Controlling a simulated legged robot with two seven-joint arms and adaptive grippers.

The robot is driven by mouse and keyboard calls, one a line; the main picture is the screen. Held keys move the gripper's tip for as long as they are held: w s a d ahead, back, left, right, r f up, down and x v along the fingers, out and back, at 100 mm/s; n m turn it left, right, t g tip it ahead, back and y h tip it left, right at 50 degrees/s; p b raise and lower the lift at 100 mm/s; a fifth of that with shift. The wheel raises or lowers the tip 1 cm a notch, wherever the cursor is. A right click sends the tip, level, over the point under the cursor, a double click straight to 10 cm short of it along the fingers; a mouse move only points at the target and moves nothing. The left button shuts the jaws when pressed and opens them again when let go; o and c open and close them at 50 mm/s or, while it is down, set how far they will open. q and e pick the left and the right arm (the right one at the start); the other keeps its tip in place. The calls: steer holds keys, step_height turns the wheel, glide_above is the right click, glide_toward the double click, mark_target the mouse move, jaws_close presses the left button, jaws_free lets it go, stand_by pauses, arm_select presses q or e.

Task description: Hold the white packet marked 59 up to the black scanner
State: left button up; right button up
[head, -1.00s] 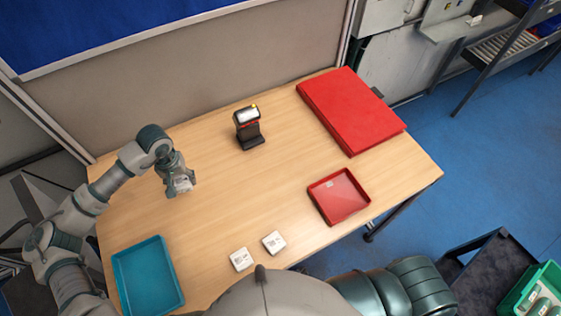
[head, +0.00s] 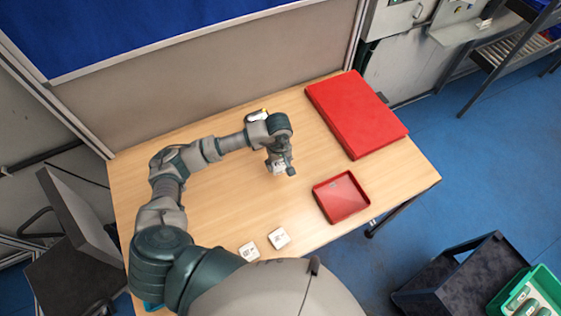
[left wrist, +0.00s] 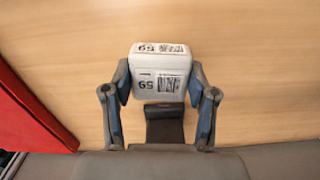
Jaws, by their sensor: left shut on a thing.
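The white packet marked 59 (left wrist: 160,82) is between the two fingers of my left gripper (left wrist: 160,92), its number and barcode facing the wrist camera. In the head view my left gripper (head: 281,164) is shut on the packet (head: 278,169) above the middle of the table. I cannot tell the gap between packet and scanner. My right gripper is not in view.
A small red tray (head: 341,214) lies right of the gripper and a large red block (head: 356,112) lies behind it. Two white packets, one here (head: 249,251) and one here (head: 279,238), lie near the table's front edge. The wooden table (head: 225,205) is clear between.

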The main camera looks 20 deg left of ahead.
arm_select(q)
steer(key=w+a+f+b, duration=0.1)
steer(key=w+a+f, duration=0.1)
steer(key=f, duration=0.1)
steer(key=shift+a+f+b, duration=0.15)
steer(key=shift+a+b, duration=0.1)
steer(key=shift+b, duration=0.1)
steer(key=shift+w+a+f, duration=0.25)
steer(key=shift+a+f, duration=0.1)
steer(key=shift+a, duration=0.15)
steer(key=shift+d+r, duration=0.1)
steer(key=shift+d, duration=0.1)
steer(key=s+d+r+p, duration=0.6)
steer(key=s+d+r, duration=0.2)
steer(key=d+r, duration=0.1)
steer(key=shift+s+d+r, duration=0.3)
steer(key=shift+d+r, duration=0.1)
steer(key=shift+r, duration=0.05)
steer(key=shift+a, duration=0.1)
